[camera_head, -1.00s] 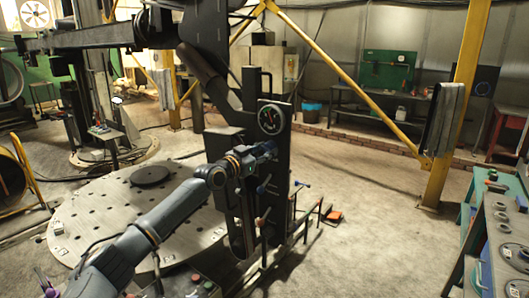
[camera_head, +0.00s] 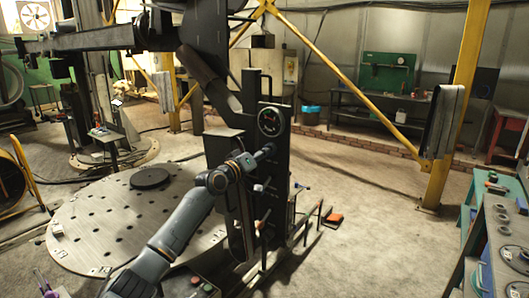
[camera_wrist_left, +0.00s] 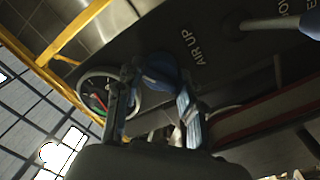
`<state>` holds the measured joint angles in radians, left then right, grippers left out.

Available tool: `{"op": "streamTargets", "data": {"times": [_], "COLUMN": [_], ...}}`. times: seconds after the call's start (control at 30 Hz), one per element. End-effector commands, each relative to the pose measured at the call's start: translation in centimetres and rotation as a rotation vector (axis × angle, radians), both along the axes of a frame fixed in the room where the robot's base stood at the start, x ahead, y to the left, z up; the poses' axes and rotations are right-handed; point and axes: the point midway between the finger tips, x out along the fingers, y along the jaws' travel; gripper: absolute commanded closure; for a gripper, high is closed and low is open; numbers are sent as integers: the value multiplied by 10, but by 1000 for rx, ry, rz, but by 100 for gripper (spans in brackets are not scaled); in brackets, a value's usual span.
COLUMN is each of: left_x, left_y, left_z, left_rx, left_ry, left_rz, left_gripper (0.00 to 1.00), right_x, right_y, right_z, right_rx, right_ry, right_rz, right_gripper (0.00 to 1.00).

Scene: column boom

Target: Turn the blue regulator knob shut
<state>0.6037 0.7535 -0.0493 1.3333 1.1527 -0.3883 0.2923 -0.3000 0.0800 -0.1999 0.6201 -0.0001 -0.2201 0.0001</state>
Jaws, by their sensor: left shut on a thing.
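The blue regulator knob (camera_wrist_left: 158,72) shows in the left wrist view on a dark panel, near the "AIR UP" label. My left gripper (camera_wrist_left: 152,95) has one finger on each side of it and is shut on it. In the head view, my left gripper (camera_head: 264,152) reaches the upright black panel (camera_head: 276,180) just below the round gauge (camera_head: 270,121), and it hides the knob there. The gauge also shows in the left wrist view (camera_wrist_left: 95,92), partly behind a finger, with a red needle and a green mark. My right gripper is not in view.
Small levers (camera_head: 262,187) stick out of the panel below my gripper. A perforated round platform (camera_head: 110,225) lies left of the panel. A dark boom (camera_head: 110,40) crosses above. Open concrete floor (camera_head: 370,215) lies to the right, before a workbench (camera_head: 500,240).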

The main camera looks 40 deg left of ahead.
Motion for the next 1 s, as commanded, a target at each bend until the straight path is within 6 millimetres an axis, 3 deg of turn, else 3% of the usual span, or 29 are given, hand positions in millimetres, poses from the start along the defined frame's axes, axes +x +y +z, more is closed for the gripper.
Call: {"op": "streamTargets", "data": {"times": [1.0], "left_x": [0], "left_y": [-1], "left_z": [2], "left_rx": [-910], "left_ry": [0], "left_rz": [1], "left_gripper": [93], "right_x": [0], "right_y": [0], "right_z": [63], "right_rx": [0], "right_ry": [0], "right_rz": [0], "right_gripper": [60]}}
